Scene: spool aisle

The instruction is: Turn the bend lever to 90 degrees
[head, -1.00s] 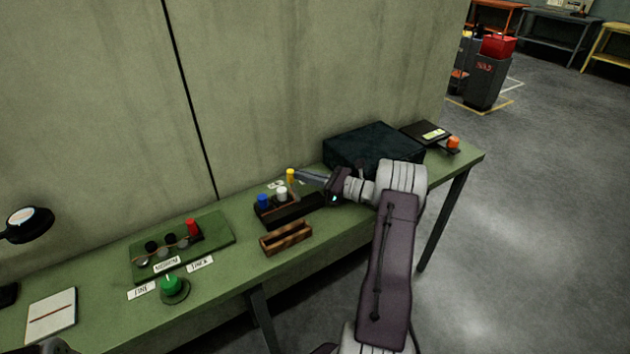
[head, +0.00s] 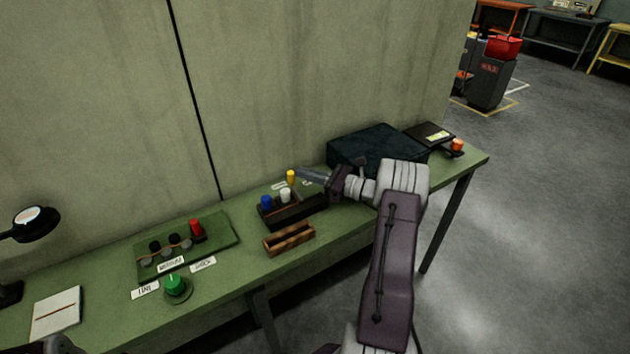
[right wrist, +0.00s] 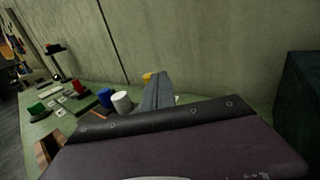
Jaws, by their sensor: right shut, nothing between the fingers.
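On the green bench, a dark block (head: 297,216) carries a blue peg (head: 266,202) and a white peg (head: 285,195). A yellow knob (head: 291,176) stands just behind them, with small pale labels beside it; it is likely the bend lever's tip, but the lever's arm and angle cannot be made out. My right gripper (head: 301,173) is shut and empty, its tips close beside the yellow knob; contact cannot be told. In the right wrist view the shut fingers (right wrist: 158,92) partly cover the yellow knob (right wrist: 148,77). My left gripper is not in view.
A wooden tray (head: 289,240) lies in front of the block. A dark box (head: 372,147) stands right behind my right wrist. Left are a green board (head: 220,234) with a red part, a green button (head: 175,283) and a lamp (head: 35,222). The wall closes off the back.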

